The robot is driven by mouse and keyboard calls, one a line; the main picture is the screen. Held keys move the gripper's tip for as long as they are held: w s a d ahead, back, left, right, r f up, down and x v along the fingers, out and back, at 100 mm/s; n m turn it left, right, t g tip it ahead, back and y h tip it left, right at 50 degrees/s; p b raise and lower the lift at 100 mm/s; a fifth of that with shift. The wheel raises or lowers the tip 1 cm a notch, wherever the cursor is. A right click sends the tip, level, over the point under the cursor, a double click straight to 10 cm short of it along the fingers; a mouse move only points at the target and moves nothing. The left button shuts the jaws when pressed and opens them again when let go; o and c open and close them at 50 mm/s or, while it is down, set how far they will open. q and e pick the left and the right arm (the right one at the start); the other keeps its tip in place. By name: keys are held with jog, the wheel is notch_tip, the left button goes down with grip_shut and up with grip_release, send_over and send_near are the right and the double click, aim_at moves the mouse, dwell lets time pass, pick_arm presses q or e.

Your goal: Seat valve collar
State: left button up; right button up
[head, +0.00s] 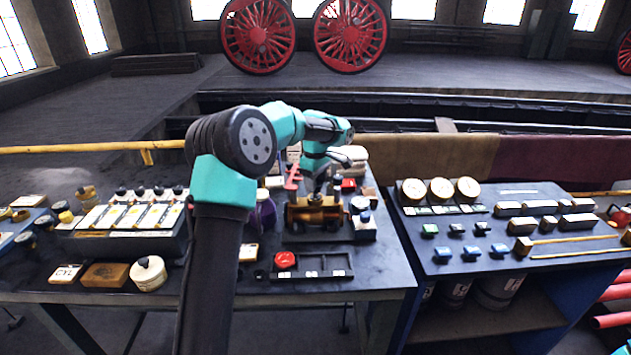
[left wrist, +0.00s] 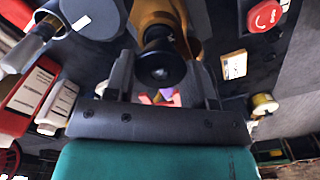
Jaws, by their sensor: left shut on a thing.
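My left gripper (head: 318,186) is above the brass valve body (head: 318,212) on the middle table. In the left wrist view, my left gripper (left wrist: 163,85) has its fingers on either side of a black round piece (left wrist: 160,68) and is shut on it. The piece has a flat round end facing the camera. The brass body (left wrist: 158,14) shows right behind it. I cannot tell whether the black piece is the valve collar, or whether it touches the brass body. My right gripper is not in view.
A red button (head: 284,260) and a dark slotted tray (head: 312,275) are at the table's front. A purple bottle (head: 265,212) stands left of the brass body. Pressure gauges (head: 440,190) and blocks fill the right table. A gap separates the tables.

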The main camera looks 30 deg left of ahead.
pick_arm(q)
jog(key=shift+f, duration=0.95)
dwell(0.5)
jog(key=o, duration=1.4)
jog(key=shift+o, duration=0.2)
jog(key=shift+r, duration=5.45)
